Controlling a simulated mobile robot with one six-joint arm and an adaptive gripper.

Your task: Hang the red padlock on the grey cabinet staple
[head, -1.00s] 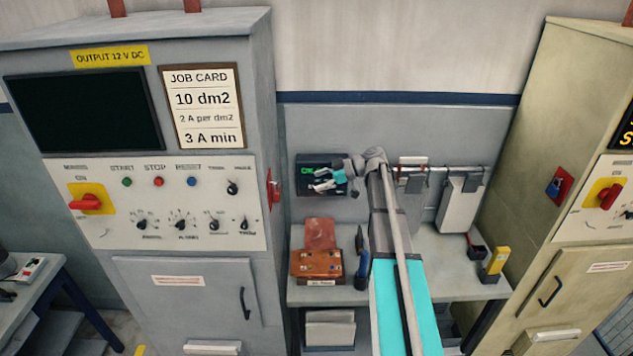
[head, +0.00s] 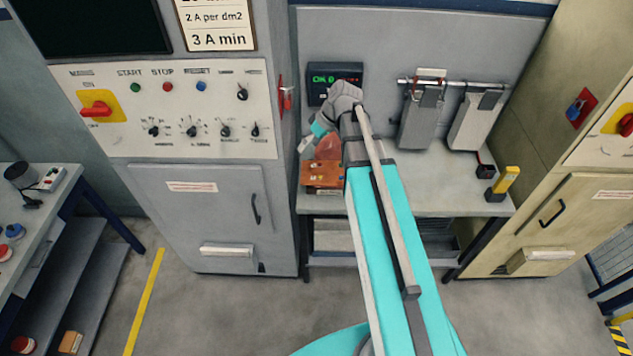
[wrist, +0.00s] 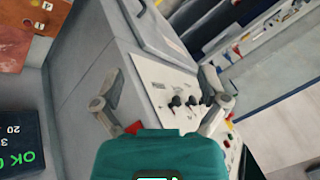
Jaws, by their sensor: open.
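The grey cabinet (head: 215,215) stands left of centre. A red plate (head: 287,97) is on its right side face, seen edge-on; the staple cannot be made out clearly. My gripper (head: 308,142) is open beside that face, below the plate and over the bench. In the wrist view my gripper (wrist: 158,94) has its fingers spread with nothing seen between them. A red patch (wrist: 133,127) shows by the left finger, against the cabinet side. I cannot pick out the red padlock for certain. A small red object (head: 5,252) lies on the far-left table, too small to identify.
An orange-brown board (head: 321,175) lies on the bench (head: 440,200) below my gripper. A dark display (head: 335,80) is on the wall behind. Grey plates (head: 420,120) hang from a rail. A blue padlock (head: 575,112) is on the tan cabinet at right.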

